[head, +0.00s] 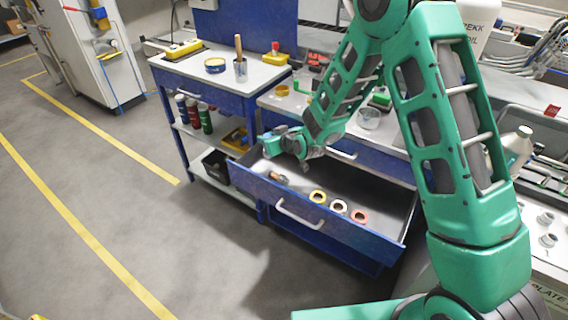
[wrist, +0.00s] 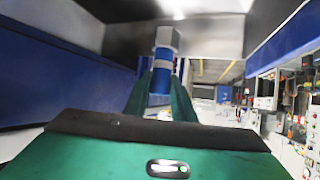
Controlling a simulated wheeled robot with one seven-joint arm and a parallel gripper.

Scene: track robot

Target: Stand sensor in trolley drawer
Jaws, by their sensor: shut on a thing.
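The sensor (wrist: 162,62) is a blue cylinder with a silver-grey end. In the wrist view it sits between the two green fingers of my gripper (wrist: 160,88), which is shut on it. The trolley drawer (head: 260,190) is pulled open, with a blue front and a silver handle. In the head view my gripper (head: 272,146) is over the back left part of the drawer. The sensor is too small there to make out clearly, and I cannot tell whether it touches the drawer floor.
A blue side trolley (head: 176,80) with cans stands left.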

